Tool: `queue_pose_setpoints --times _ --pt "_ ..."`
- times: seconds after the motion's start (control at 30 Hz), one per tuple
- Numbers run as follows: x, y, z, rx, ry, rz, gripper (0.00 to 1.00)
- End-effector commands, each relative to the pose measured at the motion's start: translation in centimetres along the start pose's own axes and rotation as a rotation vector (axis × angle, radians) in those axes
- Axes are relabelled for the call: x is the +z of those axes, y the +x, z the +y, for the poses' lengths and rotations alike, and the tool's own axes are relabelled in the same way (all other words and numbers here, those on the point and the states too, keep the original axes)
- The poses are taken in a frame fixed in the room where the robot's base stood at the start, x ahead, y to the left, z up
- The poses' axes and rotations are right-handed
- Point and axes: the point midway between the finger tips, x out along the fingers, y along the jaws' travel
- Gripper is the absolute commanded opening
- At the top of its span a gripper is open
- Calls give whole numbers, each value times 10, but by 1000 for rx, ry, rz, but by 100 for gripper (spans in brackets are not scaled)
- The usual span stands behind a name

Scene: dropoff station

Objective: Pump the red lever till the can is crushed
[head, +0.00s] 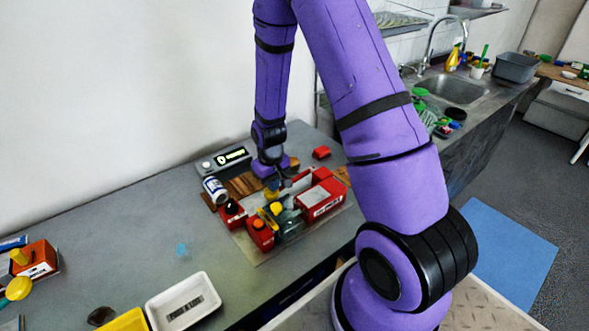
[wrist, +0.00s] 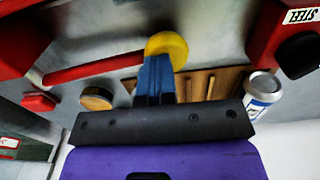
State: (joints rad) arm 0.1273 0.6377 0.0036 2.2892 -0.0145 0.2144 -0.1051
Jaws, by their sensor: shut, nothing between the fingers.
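In the wrist view, a red lever (wrist: 95,69) runs leftward from a round yellow knob (wrist: 168,45) towards a red block. My gripper (wrist: 155,62) has its blue fingers together and empty, right at the knob; I cannot tell whether they touch it. In the head view, my gripper (head: 284,181) is low over the red machine (head: 318,199), with the yellow knob (head: 271,194) just below it. The white and blue can (head: 214,189) is left of the machine and looks uncrushed. It also shows at the right of the wrist view (wrist: 263,88).
A lit display box (head: 224,160) stands behind, by the wall. Slatted wood (head: 245,184) lies near the can. A white tray (head: 183,300) and an orange block (head: 38,259) are at the front left. The counter between them and the machine is mostly clear.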

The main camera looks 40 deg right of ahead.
Motion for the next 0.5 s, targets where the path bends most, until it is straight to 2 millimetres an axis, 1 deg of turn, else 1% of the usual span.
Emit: queue_pose_setpoints --times 0.07,0.5 --pt "1 -5 1 0 1 -2 0" --pt "0 -58 6 0 0 3 0"
